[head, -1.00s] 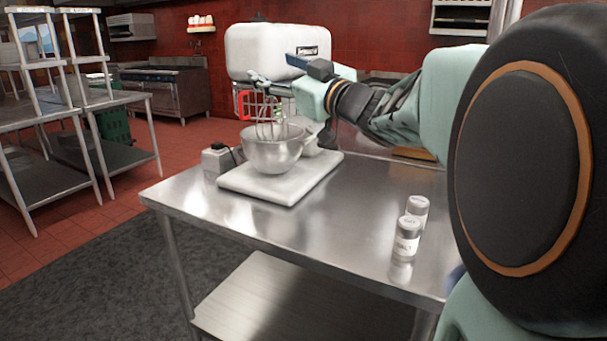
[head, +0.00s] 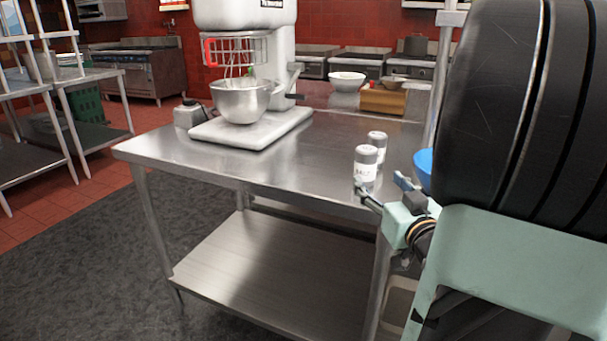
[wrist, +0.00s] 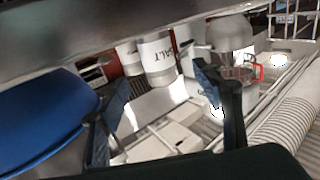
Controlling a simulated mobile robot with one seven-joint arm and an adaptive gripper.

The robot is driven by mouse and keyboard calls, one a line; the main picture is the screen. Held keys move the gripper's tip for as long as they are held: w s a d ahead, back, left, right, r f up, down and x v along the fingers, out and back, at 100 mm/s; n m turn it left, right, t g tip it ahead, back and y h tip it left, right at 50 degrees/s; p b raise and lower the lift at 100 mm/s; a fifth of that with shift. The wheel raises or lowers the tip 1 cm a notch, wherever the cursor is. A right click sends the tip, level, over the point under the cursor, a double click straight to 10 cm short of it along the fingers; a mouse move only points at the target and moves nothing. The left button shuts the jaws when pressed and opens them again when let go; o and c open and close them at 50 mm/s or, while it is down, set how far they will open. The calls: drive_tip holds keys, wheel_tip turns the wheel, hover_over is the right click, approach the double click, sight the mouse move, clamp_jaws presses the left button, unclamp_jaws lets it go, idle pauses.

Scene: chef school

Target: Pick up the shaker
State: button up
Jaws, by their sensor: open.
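Two white shakers with grey tops stand upright near the right end of the steel table (head: 240,165). The nearer shaker (head: 365,168) is lettered SALT; the other shaker (head: 378,142) is just behind it and partly hidden. My gripper (head: 381,187) is open and empty at the table's front edge, close in front of the SALT shaker and slightly to its right. In the tilted wrist view, the SALT shaker (wrist: 157,62) appears between and beyond the two spread fingers (wrist: 160,88). The second shaker (wrist: 130,60) shows beside it.
A blue bowl (head: 423,165) is right beside my gripper, partly hidden by my arm; it looms large in the wrist view (wrist: 45,118). A stand mixer (head: 245,15) with a steel bowl (head: 241,103) stands at the table's back left. The table's front middle is clear.

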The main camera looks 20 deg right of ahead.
sight(369, 169)
drive_tip(key=shift+s+d+f, duration=0.15)
drive_tip(key=shift+s+f, duration=0.25)
drive_tip(key=shift+f, duration=0.2)
drive_tip(key=shift+w+d+r+p, duration=0.15)
drive_tip(key=shift+w+r+p, duration=0.1)
drive_tip(key=shift+w+p, duration=0.35)
drive_tip(key=x, duration=0.3)
drive_tip(key=shift+f, duration=0.2)
drive_tip(key=x, duration=0.4)
drive_tip(key=r+x, duration=0.1)
drive_tip(key=x, duration=0.1)
drive_tip(key=shift+w+b, duration=0.2)
drive_tip(key=shift+b, duration=0.1)
drive_tip(key=c, duration=1.2)
drive_tip(key=shift+c, duration=1.1)
drive_tip(key=shift+r, duration=0.1)
